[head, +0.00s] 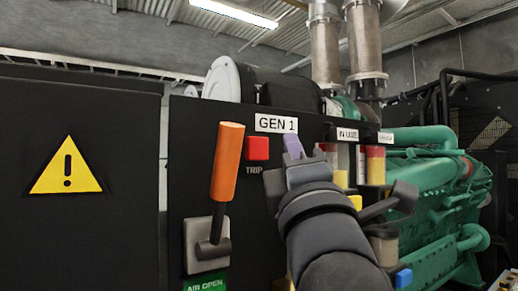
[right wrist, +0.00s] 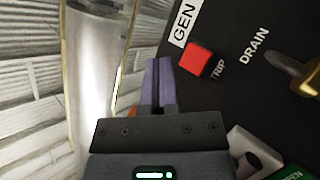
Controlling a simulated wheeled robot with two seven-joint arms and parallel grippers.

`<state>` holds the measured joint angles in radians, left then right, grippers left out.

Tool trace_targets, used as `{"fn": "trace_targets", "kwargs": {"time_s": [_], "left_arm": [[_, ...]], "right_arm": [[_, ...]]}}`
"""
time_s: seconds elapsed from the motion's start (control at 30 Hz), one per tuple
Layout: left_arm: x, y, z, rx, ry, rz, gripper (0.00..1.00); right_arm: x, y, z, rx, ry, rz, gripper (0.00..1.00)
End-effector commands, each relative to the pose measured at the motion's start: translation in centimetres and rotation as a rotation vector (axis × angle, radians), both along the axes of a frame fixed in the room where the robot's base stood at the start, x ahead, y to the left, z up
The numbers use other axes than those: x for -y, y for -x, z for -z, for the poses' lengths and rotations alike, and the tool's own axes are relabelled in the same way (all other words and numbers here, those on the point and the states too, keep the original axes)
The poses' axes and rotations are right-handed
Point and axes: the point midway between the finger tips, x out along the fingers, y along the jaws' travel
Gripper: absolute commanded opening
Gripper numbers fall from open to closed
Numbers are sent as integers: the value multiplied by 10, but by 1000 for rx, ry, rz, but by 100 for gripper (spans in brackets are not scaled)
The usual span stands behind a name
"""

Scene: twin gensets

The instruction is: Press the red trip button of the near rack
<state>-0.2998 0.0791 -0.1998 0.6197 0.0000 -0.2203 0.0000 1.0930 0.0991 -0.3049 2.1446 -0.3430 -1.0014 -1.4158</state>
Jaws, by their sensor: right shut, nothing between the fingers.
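The red trip button (head: 257,148) is a square red block on the black panel (head: 190,150), above the word TRIP and below the GEN 1 label (head: 276,123). In the right wrist view the red button (right wrist: 195,60) is just right of the fingertips. My right gripper (head: 293,146) is right of the button in the head view, its purple fingers pointing up over the lower edge of the label area. In the right wrist view the gripper (right wrist: 158,68) has its fingers together, with nothing between them. A gap shows between fingers and button. My left gripper is not in view.
An orange lever (head: 227,162) stands on the panel left of the button, above a green AIR OPEN sign (head: 205,285). Several coloured filter bowls and the green engine (head: 440,175) are at right. A yellow warning triangle (head: 66,168) marks the left cabinet.

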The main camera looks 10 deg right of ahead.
Motion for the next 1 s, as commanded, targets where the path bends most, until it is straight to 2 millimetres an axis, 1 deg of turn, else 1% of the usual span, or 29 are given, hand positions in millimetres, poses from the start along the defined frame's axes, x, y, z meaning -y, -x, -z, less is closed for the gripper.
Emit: {"fn": "trace_targets", "kwargs": {"time_s": [0.1,0.2,0.4,1.0], "left_arm": [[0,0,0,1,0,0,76],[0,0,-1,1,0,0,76],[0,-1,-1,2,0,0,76],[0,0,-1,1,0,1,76]], "right_arm": [[-6,-17,0,-3,0,0,0],[-10,-29,0,-2,0,0,0],[-16,-43,0,0,1,-1,0],[-17,-45,0,0,1,-2,0]]}}
